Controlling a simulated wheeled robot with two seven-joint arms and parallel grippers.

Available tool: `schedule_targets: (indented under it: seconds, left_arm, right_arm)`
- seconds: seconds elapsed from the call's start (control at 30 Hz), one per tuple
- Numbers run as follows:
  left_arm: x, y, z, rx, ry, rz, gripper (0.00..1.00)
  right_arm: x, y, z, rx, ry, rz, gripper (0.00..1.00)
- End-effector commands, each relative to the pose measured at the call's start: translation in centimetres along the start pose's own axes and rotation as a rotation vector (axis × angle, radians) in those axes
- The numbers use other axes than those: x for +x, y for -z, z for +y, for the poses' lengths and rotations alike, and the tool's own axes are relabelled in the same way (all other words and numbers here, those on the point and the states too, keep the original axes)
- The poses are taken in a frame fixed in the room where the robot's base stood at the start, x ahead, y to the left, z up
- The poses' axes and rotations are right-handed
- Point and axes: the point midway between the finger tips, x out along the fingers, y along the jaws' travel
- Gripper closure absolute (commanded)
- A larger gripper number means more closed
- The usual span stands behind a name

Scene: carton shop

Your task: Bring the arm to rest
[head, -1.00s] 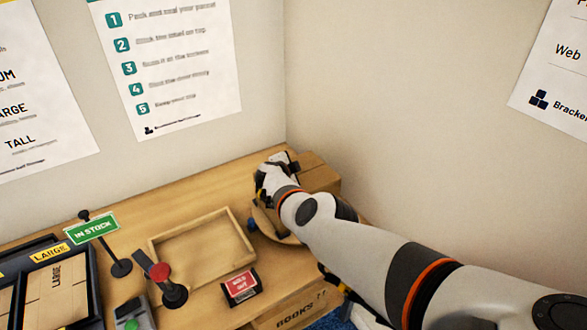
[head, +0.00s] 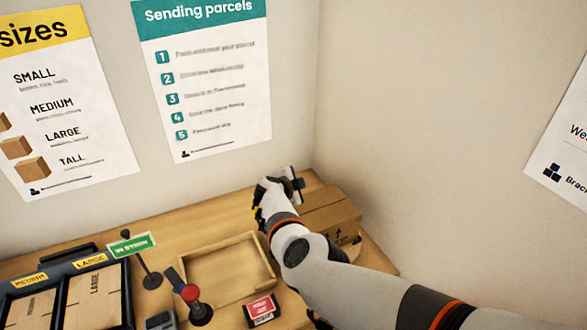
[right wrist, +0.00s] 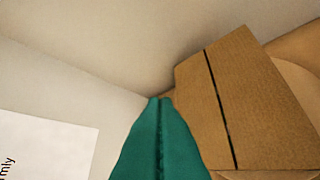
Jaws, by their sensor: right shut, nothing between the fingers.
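My right arm (head: 345,285) reaches in from the lower right, and its gripper (head: 292,182) is at the back of the table near the wall corner. The gripper is up beside the left end of a closed brown carton (head: 328,215). In the right wrist view the teal fingers (right wrist: 160,102) are together with nothing between them. The carton (right wrist: 245,95) shows to their right, with a dark slit across its top. I cannot tell how large the gap between fingers and carton is. My left gripper is not in view.
A shallow wooden tray (head: 187,292) sits empty in front of my arm. Walls close the back and right.

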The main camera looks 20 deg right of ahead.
Motion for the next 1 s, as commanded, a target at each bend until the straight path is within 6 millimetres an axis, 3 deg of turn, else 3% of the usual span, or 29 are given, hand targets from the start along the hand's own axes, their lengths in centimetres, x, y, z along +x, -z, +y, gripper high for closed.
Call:
schedule_targets:
  seconds: [0.13, 0.23, 0.4, 0.53, 0.67, 0.77, 0.9, 1.0]
  left_arm:
    - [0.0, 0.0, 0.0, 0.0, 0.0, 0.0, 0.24]
    - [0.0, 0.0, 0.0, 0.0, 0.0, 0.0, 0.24]
    - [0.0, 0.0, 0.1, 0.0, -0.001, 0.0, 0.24]
    - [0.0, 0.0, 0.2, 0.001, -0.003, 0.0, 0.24]
    - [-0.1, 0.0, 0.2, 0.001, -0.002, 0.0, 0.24]
    - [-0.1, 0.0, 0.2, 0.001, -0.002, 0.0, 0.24]
    - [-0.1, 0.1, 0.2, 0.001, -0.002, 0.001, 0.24]
    - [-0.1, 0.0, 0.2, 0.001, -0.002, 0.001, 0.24]
  right_arm:
    - [0.0, -0.1, 0.0, -0.001, -0.003, -0.003, 1.0]
    - [1.3, -1.5, -0.6, -0.014, -0.05, -0.027, 1.0]
    - [4.8, -7.5, -2.2, -0.142, -0.297, -0.082, 1.0]
    - [4.2, -10.4, -3.4, -0.366, -0.529, -0.036, 1.0]
    - [0.8, -10.2, -6.0, -0.645, -0.686, 0.098, 1.0]
    - [-3.1, -8.9, -9.5, -0.872, -0.743, 0.242, 1.0]
    - [-9.7, -7.2, -16.5, -1.18, -0.729, 0.469, 1.0]
    - [-14.7, -7.1, -21.7, -1.36, -0.666, 0.615, 1.0]
